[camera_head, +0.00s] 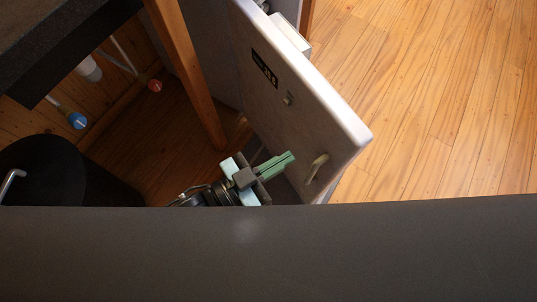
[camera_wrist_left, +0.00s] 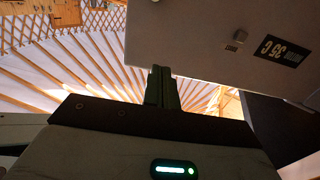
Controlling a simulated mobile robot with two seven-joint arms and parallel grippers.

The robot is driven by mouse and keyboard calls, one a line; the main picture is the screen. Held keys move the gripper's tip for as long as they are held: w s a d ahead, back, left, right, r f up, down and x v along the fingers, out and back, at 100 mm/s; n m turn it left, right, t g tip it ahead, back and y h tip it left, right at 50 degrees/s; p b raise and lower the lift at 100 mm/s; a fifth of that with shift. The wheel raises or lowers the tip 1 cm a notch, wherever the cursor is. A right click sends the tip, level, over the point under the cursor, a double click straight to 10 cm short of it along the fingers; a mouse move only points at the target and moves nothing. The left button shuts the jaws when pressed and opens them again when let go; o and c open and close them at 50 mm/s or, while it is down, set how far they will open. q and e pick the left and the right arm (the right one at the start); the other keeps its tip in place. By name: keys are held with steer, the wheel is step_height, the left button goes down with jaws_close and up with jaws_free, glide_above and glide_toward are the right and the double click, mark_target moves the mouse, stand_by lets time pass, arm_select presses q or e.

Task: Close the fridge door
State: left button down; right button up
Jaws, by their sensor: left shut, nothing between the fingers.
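The fridge door (camera_head: 300,100) stands open in the head view, a pale grey panel reaching out over the wooden floor. It carries a dark label, a small knob and a curved handle (camera_head: 316,168) near its lower corner. In the left wrist view the door (camera_wrist_left: 215,40) fills the upper right, with its dark label. My left gripper (camera_head: 286,158) has green fingers, shut and empty, just left of the handle; I cannot tell whether it touches the door. Its fingers also show in the left wrist view (camera_wrist_left: 162,75). My right gripper is not in view.
A wooden post (camera_head: 188,75) stands left of the door. A dark counter (camera_head: 50,40) is at the upper left, with pipes and red and blue valves below it. A black bin (camera_head: 55,170) stands at the left. The floor (camera_head: 440,100) to the right is clear.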

mark_target(329, 133)
arm_select(q)
steer(key=b+x, duration=0.1)
steer(key=x, duration=0.7)
steer(key=shift+w+d+b, duration=0.2)
steer(key=shift+d+b, duration=0.05)
steer(key=shift+b, duration=0.05)
steer(key=shift+w+d, duration=0.1)
steer(key=shift+d, duration=0.15)
